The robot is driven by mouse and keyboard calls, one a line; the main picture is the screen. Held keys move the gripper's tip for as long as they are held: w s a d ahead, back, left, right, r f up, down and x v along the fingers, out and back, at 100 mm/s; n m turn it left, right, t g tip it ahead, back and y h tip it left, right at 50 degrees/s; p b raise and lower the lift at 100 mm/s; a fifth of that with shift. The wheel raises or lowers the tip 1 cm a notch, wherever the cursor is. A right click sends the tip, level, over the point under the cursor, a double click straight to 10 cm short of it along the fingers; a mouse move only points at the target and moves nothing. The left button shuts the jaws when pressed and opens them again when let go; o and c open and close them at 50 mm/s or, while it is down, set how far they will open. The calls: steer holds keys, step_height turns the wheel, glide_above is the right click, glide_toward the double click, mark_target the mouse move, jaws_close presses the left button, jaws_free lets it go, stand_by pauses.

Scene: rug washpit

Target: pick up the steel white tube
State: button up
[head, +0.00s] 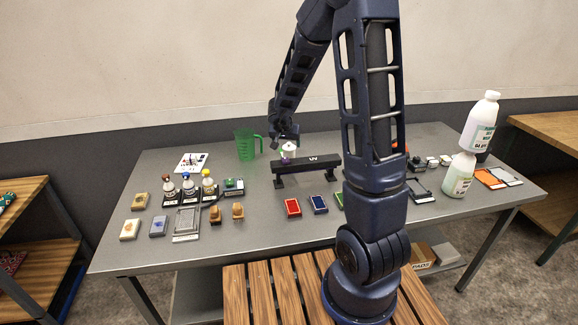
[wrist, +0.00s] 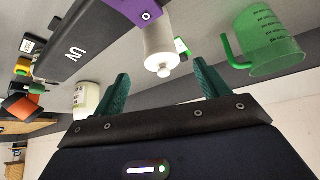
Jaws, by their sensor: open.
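A white tube (wrist: 160,42) with a pale rounded tip shows in the wrist view, just beyond the fingertips and roughly between them. A purple piece (wrist: 142,9) sits at its far end. In the head view a small white thing (head: 289,149), likely the same tube, shows just under my gripper (head: 285,138), behind the black UV bar. My gripper (wrist: 162,82) is open, its two green fingers apart with nothing between them. I cannot tell from these views how the tube is supported.
The black UV bar (head: 312,162) stands on feet close by. A green jug (head: 246,145) is left of my gripper.

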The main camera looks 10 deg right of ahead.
mark_target(289, 154)
steer(key=shift+s+x, duration=0.2)
steer(key=shift+x, duration=5.2)
steer(key=shift+f, duration=0.1)
jaws_close()
